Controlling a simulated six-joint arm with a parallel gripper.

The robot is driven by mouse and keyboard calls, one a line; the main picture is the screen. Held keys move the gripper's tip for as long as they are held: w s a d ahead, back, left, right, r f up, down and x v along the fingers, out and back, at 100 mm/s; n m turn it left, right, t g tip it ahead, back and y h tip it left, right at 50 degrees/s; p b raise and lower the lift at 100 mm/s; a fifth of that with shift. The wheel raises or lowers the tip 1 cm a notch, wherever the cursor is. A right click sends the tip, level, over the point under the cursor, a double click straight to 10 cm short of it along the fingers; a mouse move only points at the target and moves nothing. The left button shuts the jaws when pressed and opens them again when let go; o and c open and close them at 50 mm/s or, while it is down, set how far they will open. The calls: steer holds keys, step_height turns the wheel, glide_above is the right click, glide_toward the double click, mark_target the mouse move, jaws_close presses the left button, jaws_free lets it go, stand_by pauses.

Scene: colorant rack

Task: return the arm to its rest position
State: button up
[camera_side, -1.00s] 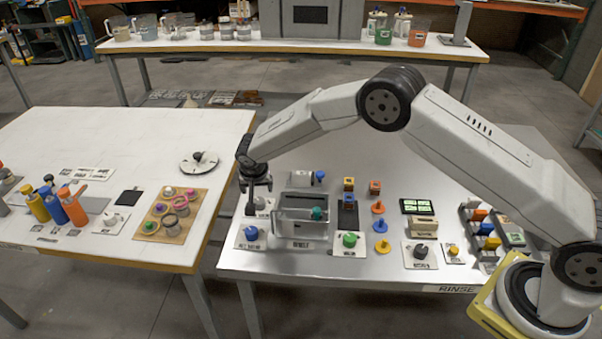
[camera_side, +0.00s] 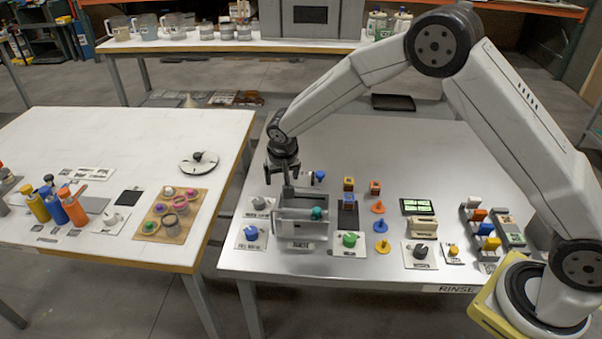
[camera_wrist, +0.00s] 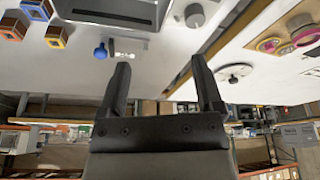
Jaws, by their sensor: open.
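My gripper (camera_side: 283,173) is at the left of the metal rinse table (camera_side: 450,160) in the side view, just behind and above the clear rinse box (camera_side: 302,224). In the wrist view its two dark fingers (camera_wrist: 163,88) are spread apart with nothing between them. My arm arches up from its base at the right of the table. Whether the fingertips touch anything cannot be told.
The table's rear middle is clear. The white table (camera_side: 110,135) at left holds bottles and a wooden cup board (camera_side: 172,216).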

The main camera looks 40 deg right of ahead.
steer(key=s+d+r+n, duration=0.1)
steer(key=s+d+r, duration=0.1)
steer(key=s, duration=0.7)
steer(key=s+d+r+n+y, duration=0.1)
steer(key=s+d+r+n, duration=0.1)
steer(key=s, duration=0.7)
steer(key=s+d+r+n, duration=0.1)
steer(key=s+d+r, duration=0.1)
steer(key=s, duration=0.7)
steer(key=shift+s+d+r+n+g+y, duration=0.2)
steer(key=shift+d+r+n+g+y, duration=0.15)
steer(key=shift+d, duration=0.4)
